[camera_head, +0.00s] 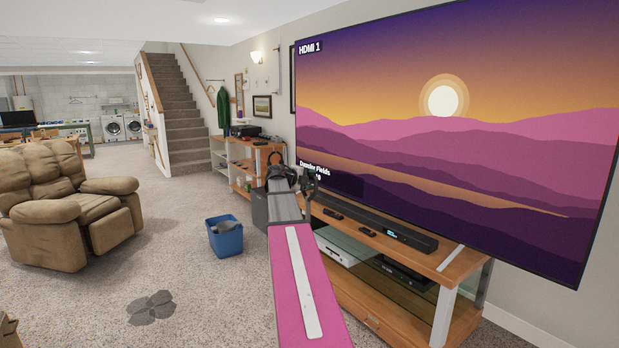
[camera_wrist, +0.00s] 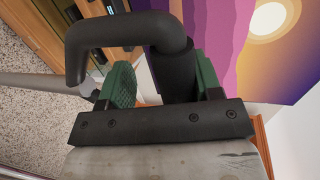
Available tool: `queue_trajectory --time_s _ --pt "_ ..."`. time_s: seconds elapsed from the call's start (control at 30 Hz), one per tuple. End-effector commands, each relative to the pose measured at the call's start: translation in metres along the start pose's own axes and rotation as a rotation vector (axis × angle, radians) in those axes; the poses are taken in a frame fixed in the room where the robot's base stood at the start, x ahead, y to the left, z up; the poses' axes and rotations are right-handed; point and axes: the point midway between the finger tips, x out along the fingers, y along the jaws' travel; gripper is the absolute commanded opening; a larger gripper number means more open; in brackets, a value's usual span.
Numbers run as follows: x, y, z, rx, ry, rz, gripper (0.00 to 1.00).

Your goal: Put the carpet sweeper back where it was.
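My gripper (camera_head: 290,178) is at the end of my arm, in front of the TV stand's left end. In the wrist view its green fingers (camera_wrist: 160,82) stand apart, one on each side of a thick black bent handle (camera_wrist: 180,65), apparently the carpet sweeper's. The handle is close to the right finger, with a gap showing to the left finger. The handle also shows as a small dark shape in the head view (camera_head: 310,184). A grey pole (camera_wrist: 40,80) runs in from the left of the wrist view; I cannot tell what it belongs to. The sweeper's foot is not visible.
The wooden TV stand (camera_head: 376,312) carries a black soundbar (camera_head: 385,225) under a large TV (camera_head: 455,130). A blue bin (camera_head: 225,240) stands left of my arm. A brown armchair (camera_head: 65,205) is at left. Open carpet (camera_head: 170,270) lies between. Stairs rise behind.

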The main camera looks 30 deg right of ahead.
Motion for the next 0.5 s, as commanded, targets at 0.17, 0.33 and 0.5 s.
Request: queue_trajectory --time_s 0.17,0.33,0.5 --pt "-0.0004 -0.0011 -0.0005 0.001 0.0 0.0 0.54" --pt "-0.0006 -0.0025 -0.0001 0.002 -0.001 -0.002 0.54" --pt "-0.0007 -0.0036 0.0003 0.003 -0.001 -0.004 0.54"
